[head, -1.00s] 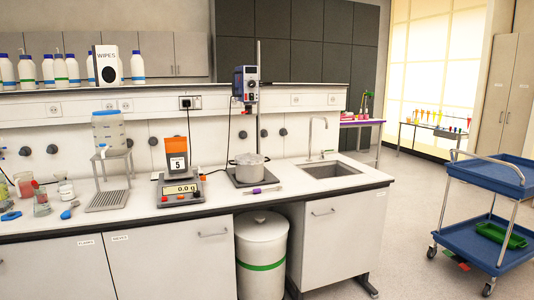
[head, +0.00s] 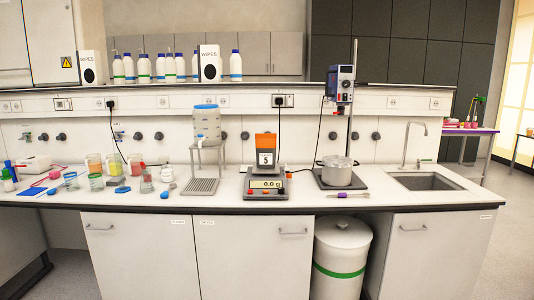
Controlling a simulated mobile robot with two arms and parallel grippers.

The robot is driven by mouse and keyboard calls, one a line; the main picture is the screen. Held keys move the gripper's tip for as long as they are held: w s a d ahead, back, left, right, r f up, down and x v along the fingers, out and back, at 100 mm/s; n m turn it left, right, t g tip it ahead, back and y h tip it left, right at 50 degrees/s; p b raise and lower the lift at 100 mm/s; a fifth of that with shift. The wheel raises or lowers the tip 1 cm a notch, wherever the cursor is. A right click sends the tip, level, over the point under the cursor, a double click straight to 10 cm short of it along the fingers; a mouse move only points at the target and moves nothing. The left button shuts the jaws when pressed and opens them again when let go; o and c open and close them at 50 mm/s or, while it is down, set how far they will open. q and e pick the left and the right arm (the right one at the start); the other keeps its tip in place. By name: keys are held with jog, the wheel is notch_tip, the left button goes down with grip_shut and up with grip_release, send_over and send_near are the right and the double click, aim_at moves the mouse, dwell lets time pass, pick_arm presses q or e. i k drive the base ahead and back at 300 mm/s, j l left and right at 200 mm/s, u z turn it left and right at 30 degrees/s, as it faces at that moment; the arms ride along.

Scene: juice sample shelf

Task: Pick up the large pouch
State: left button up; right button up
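I cannot make out a large pouch for certain. An orange and dark upright item with a white label "5" (head: 266,143) stands at the balance (head: 265,186) in the middle of the bench. I cannot tell whether it is a pouch. The balance display reads about 0.0 g. Small colourful items (head: 468,122) stand on a purple-topped table (head: 474,132) at the far right, too small to tell apart. Neither of my grippers is in view.
The white bench (head: 230,208) spans the view. A stirrer (head: 341,84) stands over a pot (head: 337,170), left of the sink (head: 428,182). A dispenser (head: 207,125) stands on a rack. Beakers (head: 95,164) crowd the left. A white bin (head: 341,255) stands below.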

aim_at(265, 144)
jog(key=i+u, duration=0.4)
jog(key=i, duration=0.85)
